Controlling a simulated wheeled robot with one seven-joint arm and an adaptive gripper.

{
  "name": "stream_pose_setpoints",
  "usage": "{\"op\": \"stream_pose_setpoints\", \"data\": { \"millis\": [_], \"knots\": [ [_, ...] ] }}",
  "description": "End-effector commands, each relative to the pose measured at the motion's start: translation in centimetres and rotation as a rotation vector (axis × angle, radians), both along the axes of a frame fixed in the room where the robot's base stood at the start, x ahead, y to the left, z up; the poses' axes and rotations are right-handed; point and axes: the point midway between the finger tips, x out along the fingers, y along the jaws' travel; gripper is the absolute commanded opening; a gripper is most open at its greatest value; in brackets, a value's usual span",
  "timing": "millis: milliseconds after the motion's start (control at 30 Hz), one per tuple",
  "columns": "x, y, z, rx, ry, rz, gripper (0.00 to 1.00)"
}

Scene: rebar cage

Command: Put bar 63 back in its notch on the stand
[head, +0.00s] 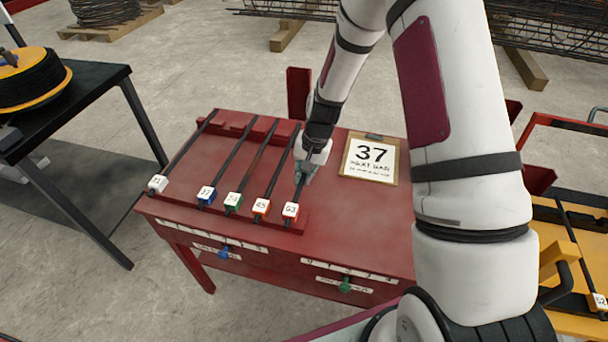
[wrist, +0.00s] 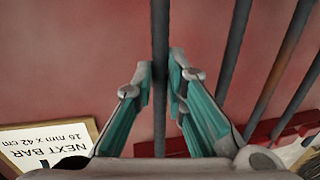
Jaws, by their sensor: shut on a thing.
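Bar 63 (head: 297,189) is a dark rod with a white 63 tag on a red end. It is the rightmost of the row on the red stand (head: 225,150), with its tagged end at the front rail. In the wrist view the teal fingers of my gripper (wrist: 163,85) close on both sides of the bar (wrist: 160,40). My gripper and arm hide part of the bar's far portion. I cannot tell whether the bar sits in its notch.
Several other tagged bars lie to the left, the nearest being bar 45 (head: 277,175). A clipboard (head: 369,158) reading 37 lies right of my gripper. A black table (head: 100,90) stands left, a yellow rack (head: 560,240) right.

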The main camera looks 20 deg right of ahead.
Motion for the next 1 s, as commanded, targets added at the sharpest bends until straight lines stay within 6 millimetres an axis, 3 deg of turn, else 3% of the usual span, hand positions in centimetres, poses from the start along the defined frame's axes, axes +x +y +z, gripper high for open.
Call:
{"op": "stream_pose_setpoints", "data": {
  "millis": [567, 600, 667, 1000],
  "knots": [
    [0.1, 0.0, -0.9, 0.0, -0.002, 0.001, 0.0],
    [0.0, 0.0, -0.9, 0.0, -0.002, 0.001, 0.17],
    [0.0, 0.0, -0.9, 0.0, -0.002, 0.001, 0.31],
    [0.0, 0.0, -0.7, 0.0, -0.002, 0.001, 0.33]
  ]
}}
